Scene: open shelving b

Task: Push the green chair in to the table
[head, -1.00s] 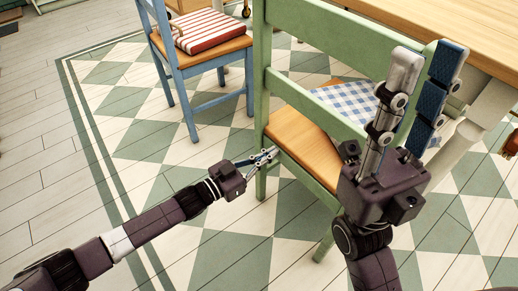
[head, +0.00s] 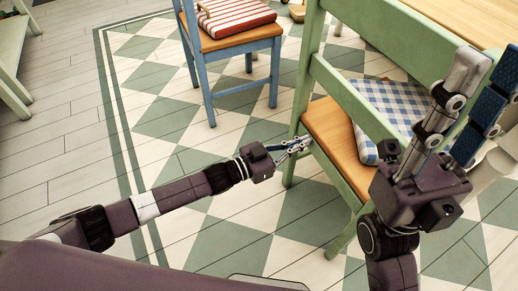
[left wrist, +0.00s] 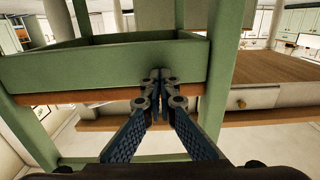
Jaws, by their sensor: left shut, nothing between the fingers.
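The green chair (head: 350,92) stands with its back towards me, a wooden seat and a blue checked cushion (head: 385,108) on it. The wooden table (head: 450,22) is beyond it at the top right. My left gripper (head: 306,141) is shut and empty, its tips at the chair's rear left side near seat height. In the left wrist view its closed tips (left wrist: 160,75) are in front of the chair's green rail (left wrist: 100,66); contact cannot be told. My right gripper (head: 492,62) is open and empty, raised in front of the chair's back, hiding part of it.
A blue chair (head: 240,52) with a red striped cushion (head: 232,14) stands left of the green chair. A pale green piece of furniture (head: 14,62) is at the far left. The checkered floor (head: 160,115) between them is clear.

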